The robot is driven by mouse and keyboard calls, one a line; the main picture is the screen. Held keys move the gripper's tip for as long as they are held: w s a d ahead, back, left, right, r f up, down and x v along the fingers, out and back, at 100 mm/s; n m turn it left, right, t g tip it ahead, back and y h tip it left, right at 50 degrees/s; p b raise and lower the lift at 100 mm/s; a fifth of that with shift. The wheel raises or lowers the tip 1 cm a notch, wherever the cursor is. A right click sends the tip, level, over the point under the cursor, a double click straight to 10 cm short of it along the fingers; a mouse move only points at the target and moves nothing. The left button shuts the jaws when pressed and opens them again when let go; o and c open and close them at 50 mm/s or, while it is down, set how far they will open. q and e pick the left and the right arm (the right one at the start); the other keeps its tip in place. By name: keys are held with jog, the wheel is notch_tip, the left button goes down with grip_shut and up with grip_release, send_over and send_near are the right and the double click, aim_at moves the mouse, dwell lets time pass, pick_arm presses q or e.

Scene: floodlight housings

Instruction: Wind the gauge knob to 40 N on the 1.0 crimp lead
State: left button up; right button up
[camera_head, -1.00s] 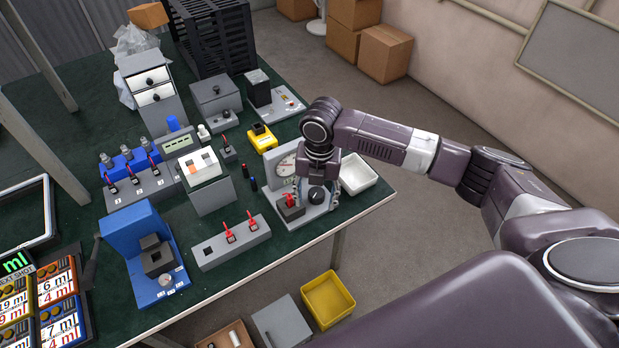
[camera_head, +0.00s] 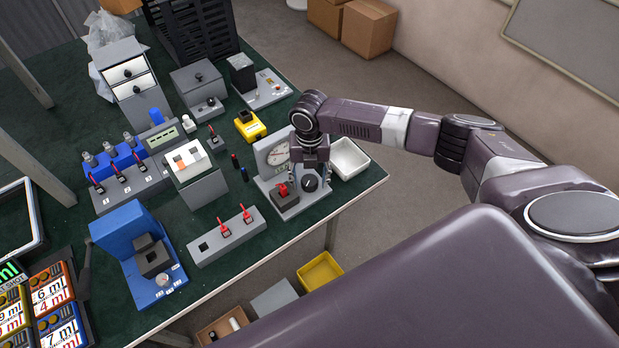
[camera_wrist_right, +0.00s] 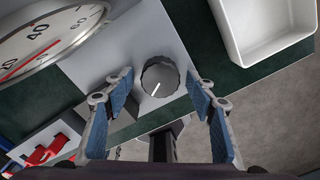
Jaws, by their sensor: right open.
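The gauge (camera_head: 278,154) is a grey stand with a white round dial, near the right end of the bench. Its black knob (camera_head: 311,183) sits on the base; in the right wrist view the knob (camera_wrist_right: 160,77) shows a white pointer line. A dark block with a red lead (camera_head: 283,192) stands on the base beside the knob. My right gripper (camera_wrist_right: 163,82) is open, its blue-padded fingers on either side of the knob's near edge, apart from it as far as I can see. The dial (camera_wrist_right: 38,38) is partly cut off; its red needle shows. My left gripper is not in view.
A white tray (camera_head: 349,172) stands right of the gauge at the bench edge. Yellow and grey bins lie below the bench.

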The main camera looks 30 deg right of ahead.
jog(key=shift+s, duration=0.1)
jog(key=c, duration=1.2)
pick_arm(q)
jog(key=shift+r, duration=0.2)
pick_arm(e)
jog(key=shift+o, duration=0.2)
jog(key=shift+r, duration=0.1)
jog(key=shift+r+m+p, duration=0.1)
jog(key=shift+m+p, duration=0.65)
jog(key=shift+m, duration=0.35)
jog(key=m+p, duration=0.2)
jog(key=m, duration=0.1)
jog(key=m+p, duration=0.1)
jog(key=m, duration=0.2)
jog(key=shift+w+a+m+p, duration=0.1)
jog(key=shift+w+m+p, duration=0.1)
jog(key=shift+m+p, duration=0.2)
pick_arm(q)
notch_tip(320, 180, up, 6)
jog(key=p, duration=0.1)
pick_arm(e)
jog(key=shift+w+m, duration=0.1)
jog(key=shift+m, duration=1.3)
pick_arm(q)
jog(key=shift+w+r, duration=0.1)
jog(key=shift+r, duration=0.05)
